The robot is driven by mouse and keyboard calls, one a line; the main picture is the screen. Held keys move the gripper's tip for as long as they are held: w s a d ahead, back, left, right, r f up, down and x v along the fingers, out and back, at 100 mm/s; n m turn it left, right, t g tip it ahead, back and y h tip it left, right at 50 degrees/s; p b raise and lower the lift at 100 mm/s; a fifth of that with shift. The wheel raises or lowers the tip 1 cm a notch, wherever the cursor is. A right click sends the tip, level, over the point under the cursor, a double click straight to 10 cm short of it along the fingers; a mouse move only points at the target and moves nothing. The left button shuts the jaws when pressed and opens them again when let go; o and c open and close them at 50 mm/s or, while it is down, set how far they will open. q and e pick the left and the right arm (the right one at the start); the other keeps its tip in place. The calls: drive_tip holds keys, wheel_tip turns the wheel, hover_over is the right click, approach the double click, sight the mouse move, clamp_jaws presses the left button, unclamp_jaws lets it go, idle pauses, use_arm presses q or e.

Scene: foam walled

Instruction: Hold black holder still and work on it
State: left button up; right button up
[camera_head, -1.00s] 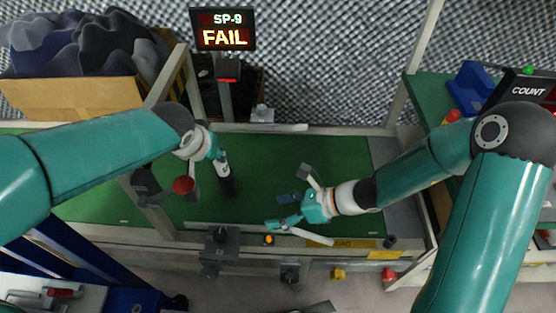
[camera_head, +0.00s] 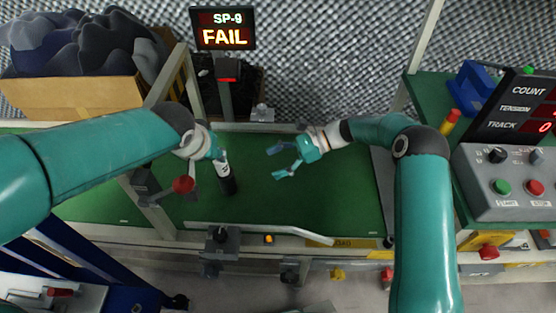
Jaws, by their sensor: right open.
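The black holder (camera_head: 229,185), a dark cylinder with a pale band near its top, stands on the green work surface (camera_head: 330,190). My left gripper (camera_head: 220,159) is at the top of the holder. Its fingers are small and partly hidden, so I cannot tell whether they grip it. My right gripper (camera_head: 278,162) is open and empty, its two teal fingers spread and pointing left toward the holder, with a clear gap between.
A display (camera_head: 223,29) at the back reads SP-9 FAIL. A post with a red knob (camera_head: 183,184) stands left of the holder. A pale rail (camera_head: 270,229) runs along the front edge. A grey button panel (camera_head: 515,183) is at the right. Green surface right of the holder is clear.

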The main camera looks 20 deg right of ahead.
sight(225, 184)
drive_tip(key=x, duration=1.6)
drive_tip(key=shift+a, duration=0.25)
drive_tip(key=c, duration=1.3)
